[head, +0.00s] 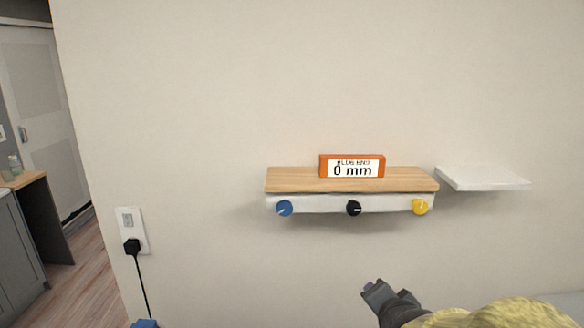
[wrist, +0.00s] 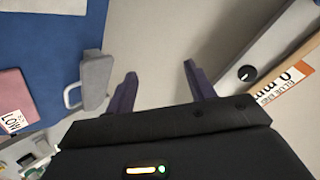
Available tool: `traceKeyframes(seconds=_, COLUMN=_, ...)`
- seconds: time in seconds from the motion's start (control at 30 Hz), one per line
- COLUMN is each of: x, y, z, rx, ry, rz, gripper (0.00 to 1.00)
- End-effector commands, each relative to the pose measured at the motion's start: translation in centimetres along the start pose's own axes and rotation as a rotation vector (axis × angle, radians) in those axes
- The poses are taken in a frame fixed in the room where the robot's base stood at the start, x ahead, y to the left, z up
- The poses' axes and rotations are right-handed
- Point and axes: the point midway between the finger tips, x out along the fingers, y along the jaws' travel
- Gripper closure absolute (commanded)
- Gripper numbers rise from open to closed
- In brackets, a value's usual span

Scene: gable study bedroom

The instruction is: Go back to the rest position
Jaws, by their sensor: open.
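My gripper (head: 377,292) shows at the lower right of the head view, in front of the pale wall and below the wooden shelf. In the wrist view my gripper (wrist: 159,73) has its two dark fingers spread apart with nothing between them. It touches nothing that I can see. A grey piece with a handle (wrist: 95,82) lies just left of the left finger in that view, apparently outside the jaws.
A wooden shelf (head: 300,180) bears an orange display (head: 352,159) reading 0 mm. Below are blue (head: 284,208), black (head: 354,208) and yellow (head: 420,207) knobs. A white ledge (head: 485,179) projects at right; a plugged socket (head: 129,221) is left. A pink item (wrist: 14,100) reads LOW.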

Motion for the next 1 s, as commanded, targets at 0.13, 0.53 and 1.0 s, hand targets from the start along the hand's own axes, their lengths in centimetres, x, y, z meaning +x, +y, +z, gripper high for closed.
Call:
traceKeyframes(seconds=0.13, x=-0.2, y=2.2, z=2.4, rx=-0.242, ry=-0.155, rz=0.134, gripper=0.46)
traceKeyframes(seconds=0.53, x=-3.6, y=7.5, z=8.5, rx=-0.832, ry=-0.665, rz=0.282, gripper=0.46)
traceKeyframes(seconds=1.0, x=-4.0, y=8.1, z=9.1, rx=-0.890, ry=-0.722, rz=0.280, gripper=0.46)
